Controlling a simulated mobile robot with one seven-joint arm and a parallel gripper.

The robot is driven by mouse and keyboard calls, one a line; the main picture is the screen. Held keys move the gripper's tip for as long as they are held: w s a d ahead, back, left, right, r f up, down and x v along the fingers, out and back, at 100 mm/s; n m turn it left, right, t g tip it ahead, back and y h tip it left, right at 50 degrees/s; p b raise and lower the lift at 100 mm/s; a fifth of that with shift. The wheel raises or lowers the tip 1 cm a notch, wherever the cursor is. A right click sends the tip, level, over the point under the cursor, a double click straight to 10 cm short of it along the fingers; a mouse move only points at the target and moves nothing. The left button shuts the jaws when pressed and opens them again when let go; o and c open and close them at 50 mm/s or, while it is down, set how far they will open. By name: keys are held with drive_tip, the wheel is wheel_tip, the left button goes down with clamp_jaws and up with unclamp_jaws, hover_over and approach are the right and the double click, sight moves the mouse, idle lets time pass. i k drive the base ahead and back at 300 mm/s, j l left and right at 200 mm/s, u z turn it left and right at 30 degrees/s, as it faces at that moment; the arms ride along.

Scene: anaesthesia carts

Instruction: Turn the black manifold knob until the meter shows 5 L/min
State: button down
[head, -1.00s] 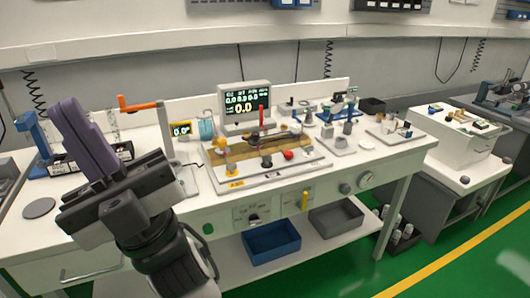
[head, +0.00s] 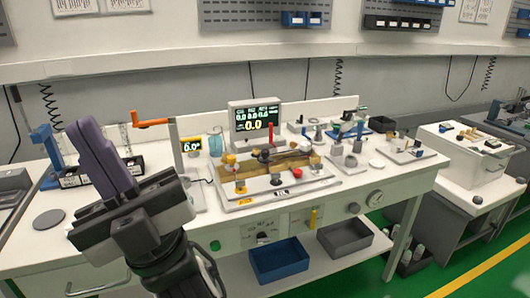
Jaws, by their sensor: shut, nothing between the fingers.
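The manifold looks to be the brass-coloured block (head: 232,171) on a white board on the bench. My gripper (head: 88,130), with purple-grey fingers, is shut and empty at the left. It is raised in front of the bench, apart from the manifold.
A blue bin (head: 276,262) and a grey bin (head: 345,238) sit below the bench. A dark knob (head: 262,237) is on the front panel.

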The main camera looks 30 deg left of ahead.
sight(264, 153)
drive_tip(key=i+j+u, duration=0.2)
drive_tip(key=j, duration=0.15)
drive_tip(key=i+j+u, duration=0.15)
drive_tip(key=j, duration=0.2)
drive_tip(key=i+j+u, duration=0.2)
drive_tip(key=i+j, duration=0.05)
drive_tip(key=j, duration=0.1)
